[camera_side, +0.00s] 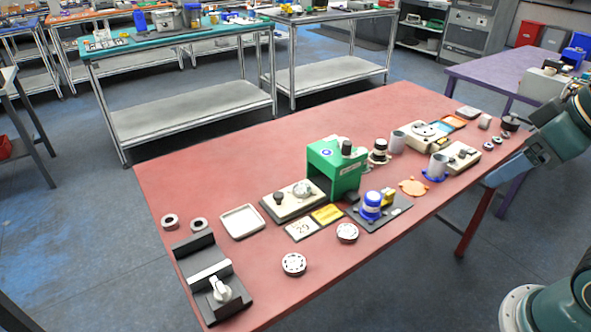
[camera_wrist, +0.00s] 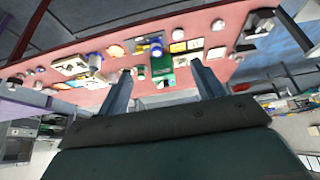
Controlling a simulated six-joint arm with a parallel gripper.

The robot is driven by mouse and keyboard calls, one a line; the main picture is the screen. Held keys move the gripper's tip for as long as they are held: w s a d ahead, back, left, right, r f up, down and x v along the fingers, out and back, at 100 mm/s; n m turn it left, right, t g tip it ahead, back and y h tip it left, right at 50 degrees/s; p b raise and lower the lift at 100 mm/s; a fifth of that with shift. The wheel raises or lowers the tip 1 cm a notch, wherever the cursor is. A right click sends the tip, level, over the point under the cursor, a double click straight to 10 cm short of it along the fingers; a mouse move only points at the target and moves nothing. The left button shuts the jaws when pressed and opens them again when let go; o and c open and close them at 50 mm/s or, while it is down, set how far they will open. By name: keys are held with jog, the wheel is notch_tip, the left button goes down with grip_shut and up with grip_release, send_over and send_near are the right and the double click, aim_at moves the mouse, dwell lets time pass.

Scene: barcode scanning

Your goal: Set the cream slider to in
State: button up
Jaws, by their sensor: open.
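My gripper (camera_wrist: 160,68) is open and empty, its two fingers apart in the wrist view. In the side view a blue-grey finger (camera_side: 506,168) hangs in front of the table's right end, touching nothing that I can see. Cream units stand on the red table: one with a dark knob and a round dial (camera_side: 293,199) left of the green block, one with a small knob (camera_side: 461,157) at the right, and one with a round dial (camera_side: 425,134) behind. I cannot tell which carries the cream slider, or its position.
A green block (camera_side: 333,168) stands mid-table (camera_side: 185,190). A black fixture with a pale bar and white handle (camera_side: 205,278) sits at the near left. Grey cups, a blue-topped part (camera_side: 372,205), a cream tray (camera_side: 241,221) and several round metal parts lie around. The table's front left is partly clear.

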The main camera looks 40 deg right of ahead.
jog(key=c, duration=0.4)
jog(key=w+a+n+g+y, duration=0.1)
jog(key=w+a+n, duration=0.1)
jog(key=w, duration=0.8)
jog(key=w+a+n, duration=0.3)
jog(key=w, duration=0.7)
jog(key=shift+c, duration=0.2)
jog(key=w+a+f+n+y, duration=0.1)
jog(key=w+a+f+n, duration=0.1)
jog(key=w+f, duration=0.5)
jog(key=w+a+f+n+g+y, duration=0.1)
jog(key=w+a+f+n, duration=0.1)
jog(key=w+f, duration=0.5)
jog(key=w+a, duration=0.1)
jog(key=w, duration=0.3)
jog(key=shift+a+f, duration=0.3)
jog(key=shift+a, duration=0.1)
